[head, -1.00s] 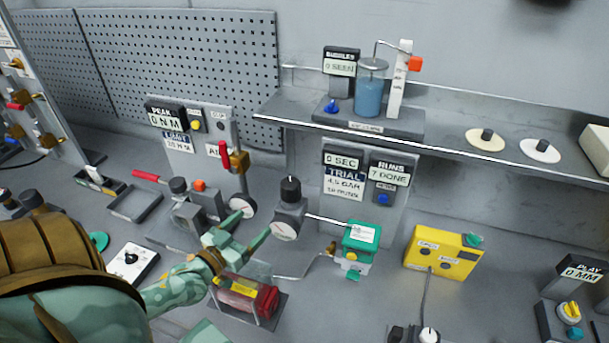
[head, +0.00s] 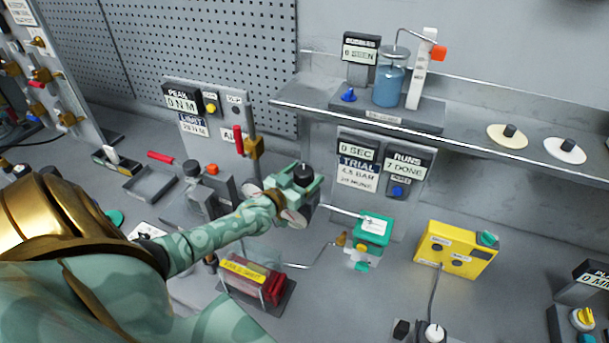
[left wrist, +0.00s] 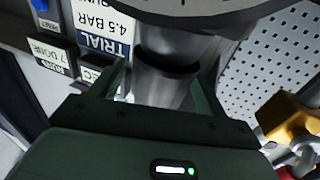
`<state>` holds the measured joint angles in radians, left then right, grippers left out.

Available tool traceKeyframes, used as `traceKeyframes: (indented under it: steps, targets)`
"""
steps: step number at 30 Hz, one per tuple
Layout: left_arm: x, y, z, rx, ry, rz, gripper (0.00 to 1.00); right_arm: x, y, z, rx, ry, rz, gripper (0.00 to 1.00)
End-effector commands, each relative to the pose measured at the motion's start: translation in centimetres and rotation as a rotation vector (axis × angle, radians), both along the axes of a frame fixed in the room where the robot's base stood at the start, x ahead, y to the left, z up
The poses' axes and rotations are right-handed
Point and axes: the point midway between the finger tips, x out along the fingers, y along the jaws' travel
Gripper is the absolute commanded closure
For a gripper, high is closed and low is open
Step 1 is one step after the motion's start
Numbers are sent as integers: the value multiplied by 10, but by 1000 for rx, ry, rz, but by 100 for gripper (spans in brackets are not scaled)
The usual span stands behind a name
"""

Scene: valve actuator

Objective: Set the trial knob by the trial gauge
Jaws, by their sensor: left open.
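The trial knob (head: 303,174) is a black cap on a grey regulator left of the TRIAL panel. My left gripper (head: 301,184) is open, its fingers on either side of the knob in the head view. In the left wrist view, a grey cylinder with a dark band (left wrist: 165,75) stands between the fingers; contact cannot be told. The trial gauge (head: 293,217) is a pale dial low on the regulator, partly covered by my gripper; its reading is not legible. A large disc edge with tick marks (left wrist: 190,10) crosses the wrist view. The TRIAL sign (head: 358,174) reads 4.5 BAR.
A red lever with a brass valve (head: 253,147) stands close left of the gripper. A green-topped block (head: 373,230) and a yellow box (head: 455,250) stand to the right. A red cylinder in a cradle (head: 255,279) lies below my forearm. The shelf (head: 460,142) overhangs behind.

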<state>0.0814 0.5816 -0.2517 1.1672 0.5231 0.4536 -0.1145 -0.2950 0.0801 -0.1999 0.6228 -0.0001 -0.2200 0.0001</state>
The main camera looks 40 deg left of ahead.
Motion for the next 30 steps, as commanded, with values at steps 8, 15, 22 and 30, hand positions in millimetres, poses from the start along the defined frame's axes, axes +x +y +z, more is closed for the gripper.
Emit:
traceKeyframes:
  steps: [8, 15, 22, 30]
  targets:
    - [6, 0, 0, 1, 0, 0, 25, -5, 0, -1, 0, 7, 0, 64]
    - [6, 0, 0, 1, 0, 0, 70, -5, 0, -1, 0, 7, 0, 64]
    - [6, 0, 0, 3, 0, -9, 70, -5, 0, -4, -1, 8, 0, 64]
    - [5, 1, -5, 9, 0, -112, 70, -6, 0, -30, -1, 10, 0, 64]
